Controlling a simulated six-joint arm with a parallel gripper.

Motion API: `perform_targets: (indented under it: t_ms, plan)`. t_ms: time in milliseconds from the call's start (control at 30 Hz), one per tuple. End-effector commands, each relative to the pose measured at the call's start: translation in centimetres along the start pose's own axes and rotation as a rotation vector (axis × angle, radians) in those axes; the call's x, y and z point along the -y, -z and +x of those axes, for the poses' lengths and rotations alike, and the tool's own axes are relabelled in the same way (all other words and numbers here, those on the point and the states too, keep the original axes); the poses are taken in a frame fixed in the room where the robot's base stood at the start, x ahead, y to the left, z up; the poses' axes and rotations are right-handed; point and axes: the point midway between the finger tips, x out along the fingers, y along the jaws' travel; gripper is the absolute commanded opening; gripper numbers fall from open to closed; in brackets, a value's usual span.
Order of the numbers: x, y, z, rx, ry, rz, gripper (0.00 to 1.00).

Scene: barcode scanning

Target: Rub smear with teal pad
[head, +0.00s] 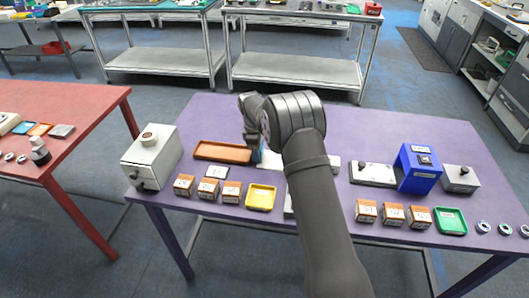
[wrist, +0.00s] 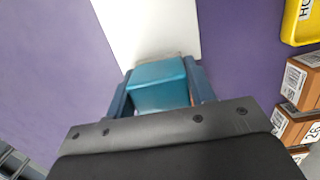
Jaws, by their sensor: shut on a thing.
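The teal pad (wrist: 158,85) is a block held between the two fingers of my gripper (wrist: 160,92) in the wrist view. In the head view only a small blue-teal bit of it (head: 256,154) shows below my gripper (head: 254,148). A white board (wrist: 150,28) lies on the purple table under the pad's far edge. In the head view the board (head: 271,161) is largely hidden by my arm. A faint grey-beige patch (wrist: 156,57), perhaps the smear, shows on the board just beyond the pad. I cannot tell whether the pad touches the board.
A brown tray (head: 222,152) lies left of my gripper. A yellow tray (head: 261,197) and several small brown boxes (head: 232,192) stand nearer the front edge. A white box (head: 152,160) stands at left. A blue device (head: 418,168) and green tray (head: 450,220) are at right.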

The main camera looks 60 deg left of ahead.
Motion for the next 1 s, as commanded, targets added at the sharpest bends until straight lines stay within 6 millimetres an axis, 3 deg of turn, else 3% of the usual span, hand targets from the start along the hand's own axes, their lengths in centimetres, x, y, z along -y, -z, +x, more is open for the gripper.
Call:
perform_targets:
  t_ms: [67,600,1000]
  plan:
    - [-0.1,-0.3,-2.0,-0.002,-0.006,0.003,0.28]
    - [-0.1,-1.0,-6.8,-0.001,-0.003,0.002,0.28]
    - [0.0,-1.1,-7.9,0.0,-0.001,0.002,0.28]
